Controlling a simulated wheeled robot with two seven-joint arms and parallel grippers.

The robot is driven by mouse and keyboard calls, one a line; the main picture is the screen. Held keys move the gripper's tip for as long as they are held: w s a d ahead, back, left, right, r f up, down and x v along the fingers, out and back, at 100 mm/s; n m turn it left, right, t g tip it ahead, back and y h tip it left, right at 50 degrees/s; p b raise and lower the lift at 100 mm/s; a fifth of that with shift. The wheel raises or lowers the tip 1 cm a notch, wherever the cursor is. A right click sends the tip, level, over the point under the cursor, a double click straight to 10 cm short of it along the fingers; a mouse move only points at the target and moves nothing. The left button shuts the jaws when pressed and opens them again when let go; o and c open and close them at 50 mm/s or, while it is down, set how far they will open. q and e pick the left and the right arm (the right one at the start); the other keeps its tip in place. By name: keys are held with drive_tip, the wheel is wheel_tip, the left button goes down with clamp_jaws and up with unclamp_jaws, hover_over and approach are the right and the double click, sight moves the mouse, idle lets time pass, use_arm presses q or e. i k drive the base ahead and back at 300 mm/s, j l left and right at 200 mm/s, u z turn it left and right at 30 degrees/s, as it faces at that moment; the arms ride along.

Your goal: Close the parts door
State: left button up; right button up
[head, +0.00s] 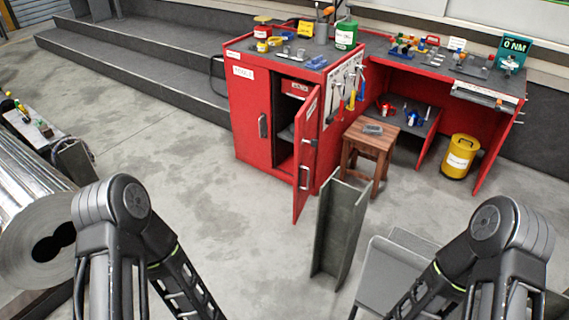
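A red workbench cabinet (250,120) stands at the upper middle of the head view. Its left door (247,125), with a white label that seems to read TOOLS, is shut. The door to the right of it (307,150) stands open, swung out toward me, with a grey handle (304,178) and a white label too small to read surely; I take it as the parts door. Dark shelves and a small labelled red box (298,88) show inside. My two arms reach down out of the picture at the bottom, well apart from the cabinet. Neither gripper shows.
A grey steel beam (338,228) stands upright just in front of the open door, to its right. A wooden stool (370,148) and a yellow bin (460,156) are by the bench. A metal roll (35,232) lies at left. The floor (190,165) left of the door is clear.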

sight(307, 120)
drive_tip(key=i+j, duration=0.3)
drive_tip(key=i+j+u, duration=0.1)
drive_tip(key=i+j, duration=0.15)
drive_tip(key=i, duration=0.3)
drive_tip(key=i+j, duration=0.25)
drive_tip(key=i, duration=0.15)
drive_tip(key=i+j+u, duration=0.1)
drive_tip(key=i+j, duration=0.15)
drive_tip(key=i, duration=0.15)
